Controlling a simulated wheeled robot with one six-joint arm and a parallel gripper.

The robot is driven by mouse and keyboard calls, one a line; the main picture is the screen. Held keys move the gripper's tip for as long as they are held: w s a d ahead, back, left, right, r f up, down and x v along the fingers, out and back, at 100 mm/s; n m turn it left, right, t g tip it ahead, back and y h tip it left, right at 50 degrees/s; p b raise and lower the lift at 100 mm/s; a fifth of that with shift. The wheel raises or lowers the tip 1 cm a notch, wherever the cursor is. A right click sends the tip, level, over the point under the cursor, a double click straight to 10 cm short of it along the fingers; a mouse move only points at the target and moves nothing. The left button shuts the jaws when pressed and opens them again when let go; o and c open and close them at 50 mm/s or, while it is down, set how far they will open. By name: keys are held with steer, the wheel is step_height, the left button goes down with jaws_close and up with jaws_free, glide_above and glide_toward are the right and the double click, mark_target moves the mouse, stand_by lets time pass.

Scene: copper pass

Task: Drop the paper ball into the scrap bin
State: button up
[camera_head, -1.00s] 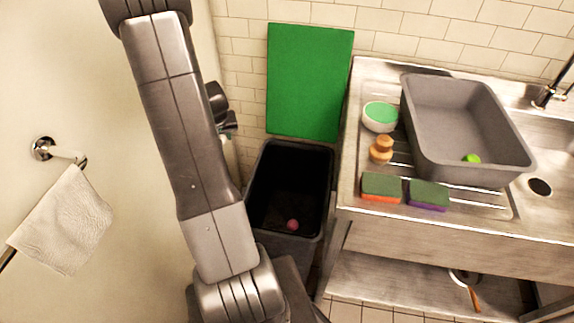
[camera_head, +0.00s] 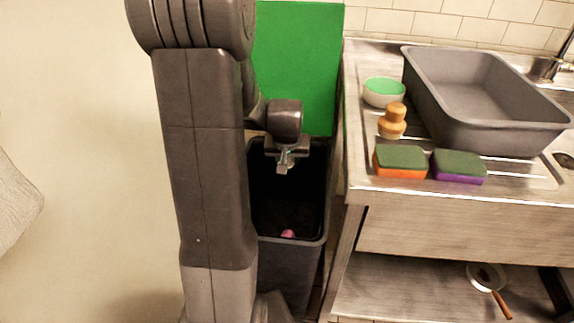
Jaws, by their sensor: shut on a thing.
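The scrap bin (camera_head: 318,200) is a dark, open-topped bin on the floor, left of the sink unit. A small pink thing (camera_head: 288,233) lies inside it, toward the near side. My gripper (camera_head: 285,165) points down over the far part of the bin's opening. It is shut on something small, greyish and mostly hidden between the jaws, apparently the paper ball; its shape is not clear. My arm covers the bin's left side.
A green board (camera_head: 297,70) stands upright behind the bin. The steel sink unit (camera_head: 450,225) rises close on the right, with two sponges (camera_head: 401,163), a wooden-handled brush (camera_head: 393,122), a green-topped bowl (camera_head: 384,92) and a grey tub (camera_head: 480,130). A pan (camera_head: 487,277) sits on the lower shelf.

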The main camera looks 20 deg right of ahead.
step_height(320, 180, down, 6)
steer(key=b, duration=0.4)
steer(key=o, duration=1)
steer(key=shift+r, duration=0.1)
steer(key=p+v, duration=0.3)
steer(key=v, duration=1)
steer(key=shift+r, duration=0.4)
steer(key=shift+f, duration=0.1)
